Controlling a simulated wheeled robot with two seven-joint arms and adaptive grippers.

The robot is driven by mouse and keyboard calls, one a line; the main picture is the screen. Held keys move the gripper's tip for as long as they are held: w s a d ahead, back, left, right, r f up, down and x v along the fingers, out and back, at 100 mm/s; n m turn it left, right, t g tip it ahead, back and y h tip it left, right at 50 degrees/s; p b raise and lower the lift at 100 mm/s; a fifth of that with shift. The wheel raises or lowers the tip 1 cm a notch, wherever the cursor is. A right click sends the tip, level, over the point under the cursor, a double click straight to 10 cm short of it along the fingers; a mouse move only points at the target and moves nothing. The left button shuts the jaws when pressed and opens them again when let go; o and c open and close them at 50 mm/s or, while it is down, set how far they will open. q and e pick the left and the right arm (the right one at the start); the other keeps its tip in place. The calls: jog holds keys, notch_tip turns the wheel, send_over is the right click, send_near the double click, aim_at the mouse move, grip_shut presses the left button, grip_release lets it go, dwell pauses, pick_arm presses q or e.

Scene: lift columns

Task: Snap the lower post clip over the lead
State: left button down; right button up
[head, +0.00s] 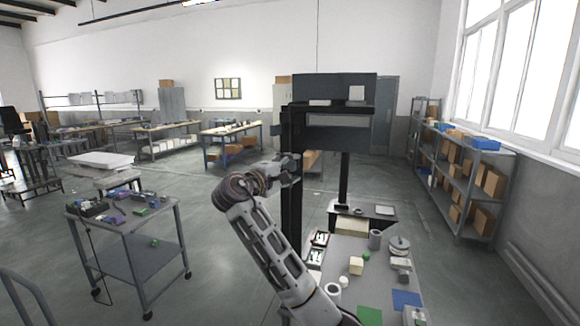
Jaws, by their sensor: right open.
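A tall dark post (291,215) stands upright just ahead of me, in the middle of the head view. My right arm rises from the bottom and bends at the wrist. My right gripper (289,166) is open, at the upper part of this post. It overlaps the post in the picture; I cannot tell whether they touch. I cannot make out the lower post clip or the lead at this size. The lower post is partly hidden by my right arm. My left gripper is not in view.
A bench (343,285) with small parts, a blue mat (406,299) and a green mat (369,315) lies right of my arm. A grey cart (125,222) with tools stands left. Shelving (470,180) lines the right wall. Floor between cart and post is clear.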

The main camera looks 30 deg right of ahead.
jog(key=shift+w+d, duration=0.1)
jog(key=shift+d, duration=0.1)
jog(key=shift+c, duration=0.3)
jog(key=c, duration=0.9)
jog(key=shift+f, duration=0.1)
jog(key=shift+c, duration=0.2)
jog(key=shift+t, duration=0.3)
jog(key=shift+d+n+t+y, duration=0.35)
jog(key=shift+n+t+y, duration=0.25)
jog(key=shift+n+t, duration=0.2)
jog(key=shift+d+n+t+y, duration=0.25)
jog(key=shift+n+t+y, duration=0.25)
jog(key=shift+t, duration=0.15)
jog(key=shift+d+n+t+y, duration=0.25)
jog(key=shift+n+t+y, duration=0.2)
jog(key=shift+t, duration=0.2)
